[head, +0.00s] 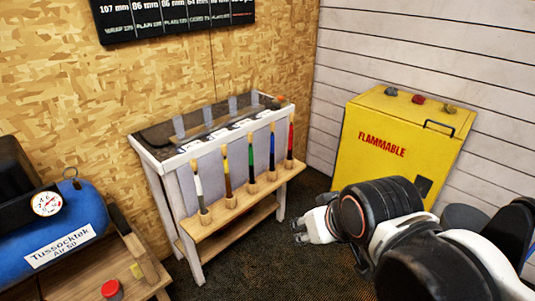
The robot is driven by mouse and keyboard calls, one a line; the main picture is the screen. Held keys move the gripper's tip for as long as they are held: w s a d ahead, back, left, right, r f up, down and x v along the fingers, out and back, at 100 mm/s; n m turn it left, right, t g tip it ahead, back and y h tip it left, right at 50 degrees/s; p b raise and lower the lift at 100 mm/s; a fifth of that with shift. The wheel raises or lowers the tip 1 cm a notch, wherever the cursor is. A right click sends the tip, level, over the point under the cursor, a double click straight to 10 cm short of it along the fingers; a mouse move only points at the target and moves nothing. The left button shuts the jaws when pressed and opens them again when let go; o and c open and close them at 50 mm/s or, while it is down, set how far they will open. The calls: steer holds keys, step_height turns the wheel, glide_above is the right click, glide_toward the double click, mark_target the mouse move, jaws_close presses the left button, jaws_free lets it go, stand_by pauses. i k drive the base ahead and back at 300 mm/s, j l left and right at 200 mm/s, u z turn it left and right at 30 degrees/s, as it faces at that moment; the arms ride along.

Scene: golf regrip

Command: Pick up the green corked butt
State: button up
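The green corked butt (251,158) stands upright in the middle of a row of coloured butts on the front ledge of a white bench. It has a tan cork-like top and its foot sits in a small wooden holder. My gripper (300,230) is to the right of the bench and lower in the picture than the green butt, apart from it. Its fingers point left. They are small and partly hidden by my wrist, so I cannot tell whether they are open or shut. I see nothing held in them.
White (199,185), yellow (228,180), blue (272,150) and red (290,142) butts stand close beside the green one. A yellow flammable cabinet (390,140) stands at the right. A blue air tank (65,235) is at the left. Dark floor before the bench is clear.

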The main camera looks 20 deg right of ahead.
mark_target(250, 135)
steer(key=i+j+z, duration=0.35)
steer(key=i, duration=0.3)
steer(key=i+j+z, duration=0.4)
steer(key=i, duration=0.25)
